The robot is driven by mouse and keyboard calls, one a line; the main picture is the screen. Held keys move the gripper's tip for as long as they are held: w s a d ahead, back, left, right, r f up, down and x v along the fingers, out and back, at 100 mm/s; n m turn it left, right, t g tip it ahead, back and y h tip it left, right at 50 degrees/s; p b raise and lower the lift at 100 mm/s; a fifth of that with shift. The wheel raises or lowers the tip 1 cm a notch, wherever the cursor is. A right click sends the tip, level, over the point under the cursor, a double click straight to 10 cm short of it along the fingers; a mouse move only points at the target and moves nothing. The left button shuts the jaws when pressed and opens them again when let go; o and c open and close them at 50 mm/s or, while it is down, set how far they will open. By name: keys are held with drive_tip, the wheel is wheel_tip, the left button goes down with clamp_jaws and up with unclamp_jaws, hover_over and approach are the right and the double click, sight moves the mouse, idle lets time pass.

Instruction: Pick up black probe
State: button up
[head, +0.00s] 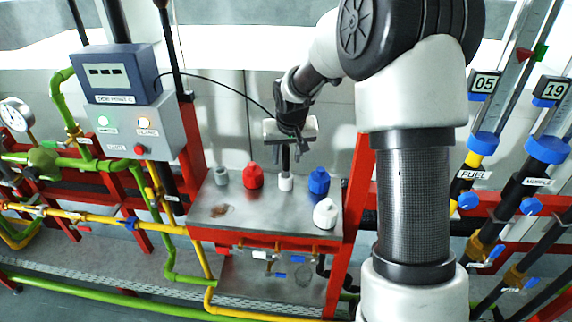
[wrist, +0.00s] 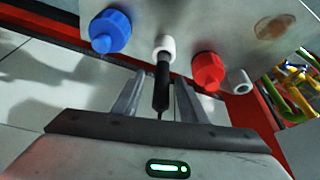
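The black probe (head: 286,160) stands upright in a small white holder (head: 286,184) on the metal table. My gripper (head: 289,143) is right above it, pointing down, and hides its upper part in the head view. In the wrist view the black probe (wrist: 161,92) lies between the two fingers of my gripper (wrist: 160,78), with its lower end in the white holder (wrist: 165,44). The fingers are apart, with a gap visible on both sides of the probe. A thin black cable (head: 215,83) runs from the blue meter box toward my gripper.
A red bottle (head: 253,177), a blue bottle (head: 319,181), a white bottle (head: 325,214) and a grey cup (head: 221,176) stand around the holder on the metal table (head: 265,218). The blue meter box (head: 115,73) and red frame posts flank the table.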

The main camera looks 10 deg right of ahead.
sight(285, 162)
drive_tip(key=x, duration=0.3)
drive_tip(key=shift+w+a+f, duration=0.1)
drive_tip(key=shift+f, duration=0.15)
clamp_jaws()
drive_tip(key=shift+r, duration=0.1)
